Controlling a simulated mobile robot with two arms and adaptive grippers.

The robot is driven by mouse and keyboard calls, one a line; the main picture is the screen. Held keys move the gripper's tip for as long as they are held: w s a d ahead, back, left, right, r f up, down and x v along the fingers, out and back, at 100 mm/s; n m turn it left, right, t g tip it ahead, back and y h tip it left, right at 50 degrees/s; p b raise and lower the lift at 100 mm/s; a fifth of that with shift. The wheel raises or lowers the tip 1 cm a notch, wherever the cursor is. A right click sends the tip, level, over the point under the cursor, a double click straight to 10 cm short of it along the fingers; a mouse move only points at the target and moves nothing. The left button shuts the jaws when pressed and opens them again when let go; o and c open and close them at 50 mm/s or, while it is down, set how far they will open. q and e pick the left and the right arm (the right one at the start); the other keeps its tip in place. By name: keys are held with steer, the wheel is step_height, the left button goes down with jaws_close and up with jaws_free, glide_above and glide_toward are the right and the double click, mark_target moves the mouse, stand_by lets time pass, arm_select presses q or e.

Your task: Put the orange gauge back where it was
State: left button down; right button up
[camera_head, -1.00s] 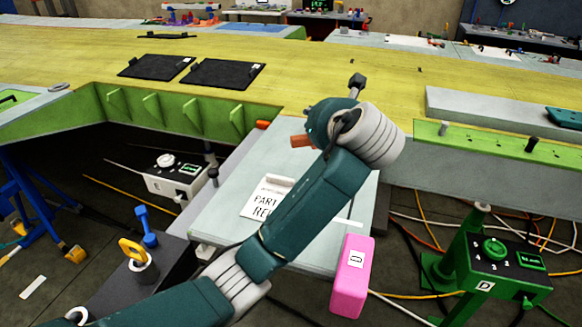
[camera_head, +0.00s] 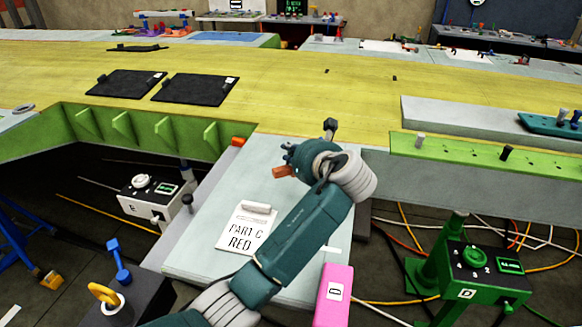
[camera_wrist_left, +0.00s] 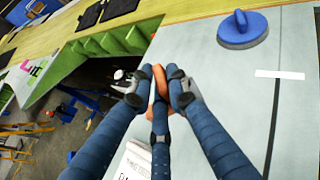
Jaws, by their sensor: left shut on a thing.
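The orange gauge (camera_head: 283,172) shows as a short orange piece at the hand of my left arm, above the pale grey table. In the left wrist view the orange gauge (camera_wrist_left: 162,80) sits between the dark fingers of my left gripper (camera_wrist_left: 158,92), which is shut on it. The fingers hide much of the gauge. In the head view my left gripper (camera_head: 290,163) is partly hidden by its own wrist. My right gripper is not in view.
A white card reading "PART C RED" (camera_head: 242,236) lies on the pale table (camera_head: 200,240). A pink block (camera_head: 335,300) stands at its front edge. Another orange piece (camera_head: 239,141) is by the green rib edge. A blue disc with a knob (camera_wrist_left: 242,32) lies in the wrist view.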

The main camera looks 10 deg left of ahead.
mark_target(291, 173)
arm_select(q)
steer(key=shift+f+p, duration=0.5)
steer(key=shift+f, duration=2.3)
steer(key=shift+f, duration=0.1)
steer(key=c, duration=1.7)
jaws_free()
steer(key=shift+s+f, duration=0.1)
